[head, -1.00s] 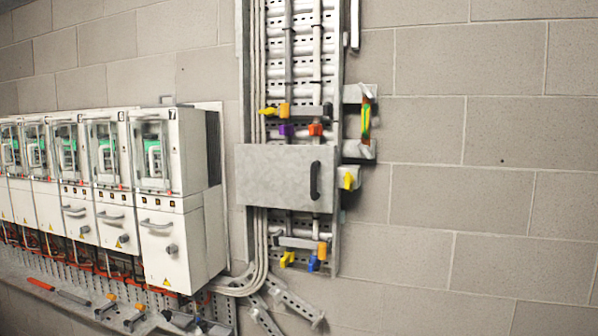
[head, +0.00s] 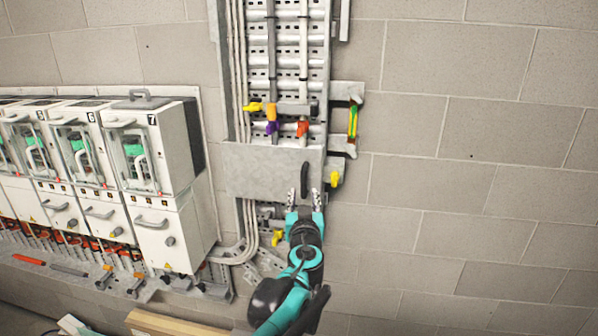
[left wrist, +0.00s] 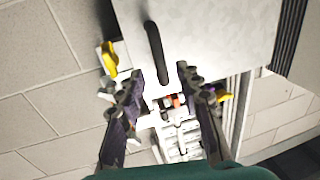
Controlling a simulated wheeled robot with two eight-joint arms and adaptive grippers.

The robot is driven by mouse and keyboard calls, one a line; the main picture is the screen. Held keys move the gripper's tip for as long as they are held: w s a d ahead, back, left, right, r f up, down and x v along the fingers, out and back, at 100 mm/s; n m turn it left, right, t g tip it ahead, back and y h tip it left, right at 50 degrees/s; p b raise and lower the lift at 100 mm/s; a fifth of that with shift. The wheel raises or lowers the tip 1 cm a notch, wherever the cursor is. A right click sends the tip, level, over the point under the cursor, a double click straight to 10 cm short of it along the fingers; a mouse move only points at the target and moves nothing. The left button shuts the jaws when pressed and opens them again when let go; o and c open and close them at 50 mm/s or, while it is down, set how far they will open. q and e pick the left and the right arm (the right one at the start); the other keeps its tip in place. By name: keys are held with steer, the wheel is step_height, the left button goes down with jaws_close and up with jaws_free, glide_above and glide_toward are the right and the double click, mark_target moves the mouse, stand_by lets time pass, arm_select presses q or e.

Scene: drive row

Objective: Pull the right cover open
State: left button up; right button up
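The right cover is a flat grey plate (head: 255,172) across the vertical cable rack, and it looks closed. Its black bar handle (head: 304,178) stands upright near its right edge. My left gripper (head: 304,198) is open and empty, in front of the cover's lower right part. In the left wrist view the cover (left wrist: 220,35) fills the upper middle, and the handle (left wrist: 154,45) runs down to between the open fingertips (left wrist: 161,77). The fingers stand apart on both sides of the handle's end; I see no contact. My right gripper is not in view.
A row of white drive cabinets (head: 165,225) stands at the left. A yellow knob (head: 335,179) sits just right of the cover, below a bracket with a green-yellow bar (head: 353,120). Coloured clamps (head: 271,127) sit above it. The block wall (head: 450,190) at right is bare.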

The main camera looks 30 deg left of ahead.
mark_target(304, 186)
arm_select(q)
steer(key=p+x, duration=0.1)
steer(key=x, duration=0.6)
steer(key=shift+w+f, duration=0.1)
steer(key=shift+w, duration=0.1)
jaws_close()
